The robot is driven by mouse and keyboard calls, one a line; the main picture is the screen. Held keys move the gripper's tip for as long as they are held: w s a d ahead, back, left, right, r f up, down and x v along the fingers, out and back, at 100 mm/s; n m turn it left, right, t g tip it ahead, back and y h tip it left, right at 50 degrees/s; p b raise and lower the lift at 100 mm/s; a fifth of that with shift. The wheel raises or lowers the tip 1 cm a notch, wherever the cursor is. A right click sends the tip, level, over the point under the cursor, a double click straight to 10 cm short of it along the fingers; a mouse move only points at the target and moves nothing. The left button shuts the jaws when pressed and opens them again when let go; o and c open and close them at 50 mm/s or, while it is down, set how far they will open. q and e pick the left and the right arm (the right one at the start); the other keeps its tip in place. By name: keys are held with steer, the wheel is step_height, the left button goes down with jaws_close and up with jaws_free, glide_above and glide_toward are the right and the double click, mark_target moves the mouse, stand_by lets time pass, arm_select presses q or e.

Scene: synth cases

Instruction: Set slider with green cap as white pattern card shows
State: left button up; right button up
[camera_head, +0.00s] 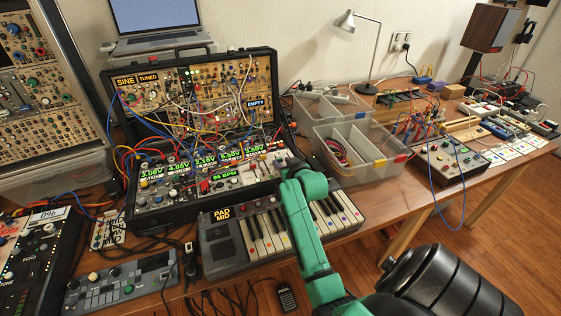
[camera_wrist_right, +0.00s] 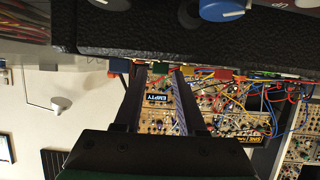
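My right gripper (camera_head: 288,164) is at the right end of the lower synth case (camera_head: 190,208), beside its small sliders (camera_head: 264,148). In the right wrist view its two dark fingers (camera_wrist_right: 159,72) stand apart, their tips close to a row of coloured caps. A green cap (camera_wrist_right: 160,67) shows between the fingertips; I cannot tell whether either finger touches it. Several small white cards (camera_head: 500,153) with coloured marks lie on the right part of the table; their patterns are too small to read. My left gripper is not in view.
A keyboard (camera_head: 268,232) lies in front of the case, under my right arm. Clear bins (camera_head: 362,150) stand right of the case. Patch cables (camera_head: 215,120) hang over the panels. Another box with cables (camera_head: 445,160) stands at the right.

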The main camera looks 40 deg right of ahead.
steer(key=shift+x, duration=0.8)
steer(key=shift+w, duration=0.15)
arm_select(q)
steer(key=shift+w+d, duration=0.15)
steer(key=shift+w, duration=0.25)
arm_select(e)
jaws_close()
stand_by(0.3)
